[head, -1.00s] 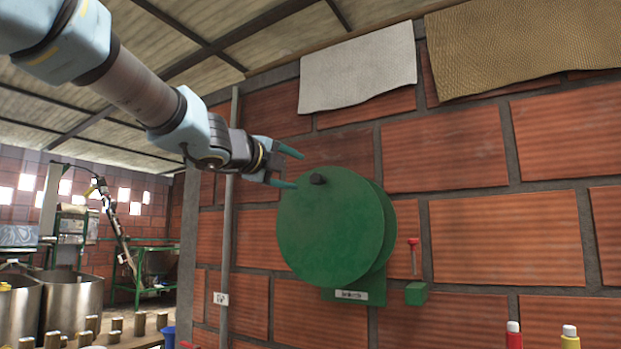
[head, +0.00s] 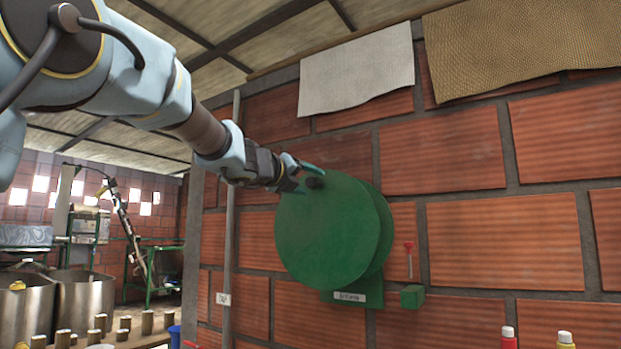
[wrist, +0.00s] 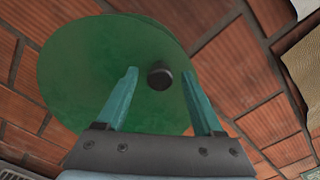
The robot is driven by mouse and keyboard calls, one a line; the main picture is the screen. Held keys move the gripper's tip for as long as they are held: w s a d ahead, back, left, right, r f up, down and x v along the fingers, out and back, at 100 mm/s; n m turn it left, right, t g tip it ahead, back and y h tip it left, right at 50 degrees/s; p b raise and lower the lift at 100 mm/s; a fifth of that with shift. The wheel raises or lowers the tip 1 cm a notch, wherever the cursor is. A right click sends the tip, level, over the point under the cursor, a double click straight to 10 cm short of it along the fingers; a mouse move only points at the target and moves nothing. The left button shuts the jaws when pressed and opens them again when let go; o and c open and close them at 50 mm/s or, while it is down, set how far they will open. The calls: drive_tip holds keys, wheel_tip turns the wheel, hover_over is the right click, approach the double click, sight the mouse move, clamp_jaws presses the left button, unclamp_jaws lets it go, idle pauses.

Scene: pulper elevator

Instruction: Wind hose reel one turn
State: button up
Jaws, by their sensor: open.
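The green hose reel (head: 330,235) is a large round disc mounted on the brick wall. Its black crank knob (head: 315,183) sticks out near the top of the disc. My gripper (head: 308,178) is at the knob's upper left, with its teal fingers open. In the wrist view my open gripper (wrist: 166,95) has one finger on each side of the knob (wrist: 159,78), with visible gaps, so neither finger appears to touch it. The reel's disc (wrist: 85,65) fills much of the wrist view. Any hose on the reel is hidden.
A green box (head: 412,297) and a red-handled tool (head: 409,258) are on the wall right of the reel. A grey pipe (head: 232,200) runs up the wall at left. White (head: 357,70) and tan (head: 520,50) sheets hang above. Bottles (head: 507,340) stand at lower right.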

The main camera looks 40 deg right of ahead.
drive_tip(key=shift+w+d, duration=0.2)
drive_tip(key=shift+d, duration=0.5)
drive_tip(key=shift+c, duration=0.2)
clamp_jaws()
idle(0.8)
